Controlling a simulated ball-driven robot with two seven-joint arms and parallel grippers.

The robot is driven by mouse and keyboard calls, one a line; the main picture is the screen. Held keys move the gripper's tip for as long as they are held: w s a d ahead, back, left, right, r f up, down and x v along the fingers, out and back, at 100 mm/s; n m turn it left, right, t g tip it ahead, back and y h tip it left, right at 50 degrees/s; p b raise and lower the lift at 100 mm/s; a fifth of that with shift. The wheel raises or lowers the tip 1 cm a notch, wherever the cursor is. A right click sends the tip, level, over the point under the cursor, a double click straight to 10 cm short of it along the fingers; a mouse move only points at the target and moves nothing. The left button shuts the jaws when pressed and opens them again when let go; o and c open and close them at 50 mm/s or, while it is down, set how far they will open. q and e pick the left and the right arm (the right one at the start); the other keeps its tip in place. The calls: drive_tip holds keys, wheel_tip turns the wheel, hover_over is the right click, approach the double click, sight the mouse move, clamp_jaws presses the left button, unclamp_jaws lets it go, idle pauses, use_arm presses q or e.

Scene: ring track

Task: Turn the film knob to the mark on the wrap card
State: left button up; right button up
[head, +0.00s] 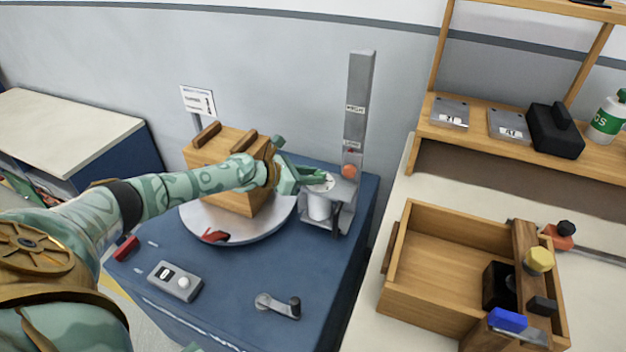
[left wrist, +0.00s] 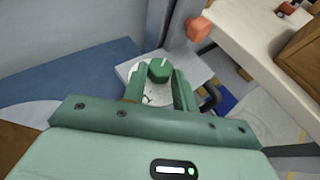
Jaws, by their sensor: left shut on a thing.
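The film knob (left wrist: 159,70) is green with flat sides and a pale pointer line, seen in the left wrist view on a pale round dial on a grey bracket. My left gripper (head: 318,178) is shut on this knob, with one finger at each side of it in the left wrist view (left wrist: 162,88). In the head view the fingers largely hide the knob. The wrap card (head: 197,102) is a white sign on a post behind the turntable; its print is too small to read surely.
A wooden crate (head: 213,178) stands on the round turntable (head: 262,228) under my left forearm. A grey mast (head: 358,110) with an orange knob (head: 349,171) rises beside the bracket. A control box (head: 175,281) and a crank handle (head: 278,306) sit on the blue top. An open wooden box (head: 450,258) lies right.

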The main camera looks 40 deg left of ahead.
use_arm(q)
drive_tip(key=shift+a, duration=0.1)
use_arm(e)
drive_tip(key=shift+f, duration=0.25)
use_arm(q)
drive_tip(key=o, duration=1)
drive_tip(key=shift+c, duration=0.2)
drive_tip(key=shift+r, duration=0.2)
wheel_tip(320, 180, up, 3)
drive_tip(key=shift+w+f+p, duration=0.1)
drive_tip(key=shift+f+p, duration=0.1)
drive_tip(key=shift+p, duration=0.4)
drive_tip(key=s+d+r+p, duration=0.7)
drive_tip(key=s+r+p, duration=0.1)
drive_tip(key=s+r, duration=0.2)
drive_tip(key=shift+s+d+p, duration=0.3)
drive_tip(key=shift+s+d, duration=0.05)
drive_tip(key=shift+s, duration=0.55)
use_arm(e)
drive_tip(key=w+r, duration=0.3)
drive_tip(key=r, duration=0.6)
drive_tip(key=shift+r+t, duration=0.35)
drive_tip(key=shift+t, duration=0.05)
